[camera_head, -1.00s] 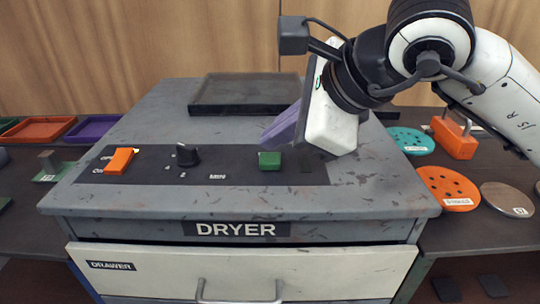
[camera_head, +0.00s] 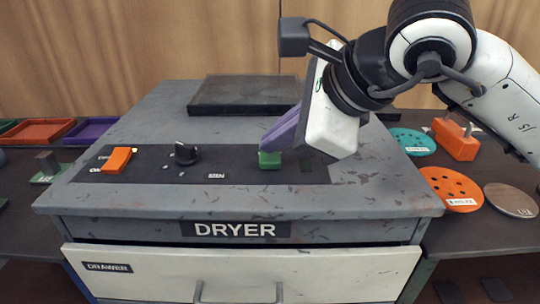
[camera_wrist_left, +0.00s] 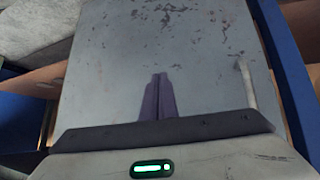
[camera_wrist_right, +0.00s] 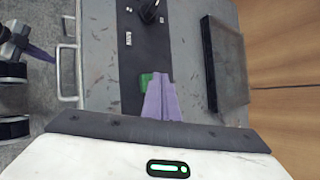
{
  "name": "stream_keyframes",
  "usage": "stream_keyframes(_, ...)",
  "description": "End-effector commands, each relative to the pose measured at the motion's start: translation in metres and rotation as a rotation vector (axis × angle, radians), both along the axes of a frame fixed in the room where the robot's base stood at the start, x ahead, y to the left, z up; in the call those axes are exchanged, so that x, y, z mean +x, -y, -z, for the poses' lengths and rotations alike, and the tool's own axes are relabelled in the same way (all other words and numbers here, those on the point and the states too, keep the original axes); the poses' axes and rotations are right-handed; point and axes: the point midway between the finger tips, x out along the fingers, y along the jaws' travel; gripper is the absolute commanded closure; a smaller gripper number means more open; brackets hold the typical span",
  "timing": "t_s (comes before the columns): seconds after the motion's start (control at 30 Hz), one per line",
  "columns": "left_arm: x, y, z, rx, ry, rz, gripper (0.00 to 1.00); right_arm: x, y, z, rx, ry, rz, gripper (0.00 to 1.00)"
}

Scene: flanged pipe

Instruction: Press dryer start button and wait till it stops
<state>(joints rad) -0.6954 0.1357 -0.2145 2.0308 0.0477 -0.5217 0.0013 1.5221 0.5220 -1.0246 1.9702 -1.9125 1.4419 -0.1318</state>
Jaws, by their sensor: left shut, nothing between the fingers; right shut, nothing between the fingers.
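The grey dryer (camera_head: 130,207) stands in front of me with a dark control strip on top. Its green button (camera_head: 270,163) is at the strip's right and also shows in the right wrist view (camera_wrist_right: 144,84). My right gripper (camera_head: 264,149) is shut and empty, its purple fingertips at the top of the green button; whether they touch it I cannot tell. The fingers (camera_wrist_right: 158,76) partly cover the button in the right wrist view. My left gripper (camera_wrist_left: 160,76) is shut and empty before a pale scuffed panel; it is outside the head view.
An orange rocker switch (camera_head: 117,160) and a black knob (camera_head: 186,153) share the strip. A dark tray-like plate (camera_head: 245,92) lies at the back of the top. The drawer (camera_head: 150,272) below is shut. Discs (camera_head: 452,187) lie right; trays (camera_head: 40,131) lie left.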

Motion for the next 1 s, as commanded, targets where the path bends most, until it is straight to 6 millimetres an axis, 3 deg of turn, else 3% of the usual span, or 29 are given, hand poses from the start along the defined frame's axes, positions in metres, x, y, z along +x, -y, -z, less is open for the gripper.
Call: stream_keyframes(1.0, -0.002, 0.000, 0.014, 0.000, -0.004, 0.000, 1.00, 0.000, 0.000, 0.010, -0.001, -0.001, 0.000, 1.00)
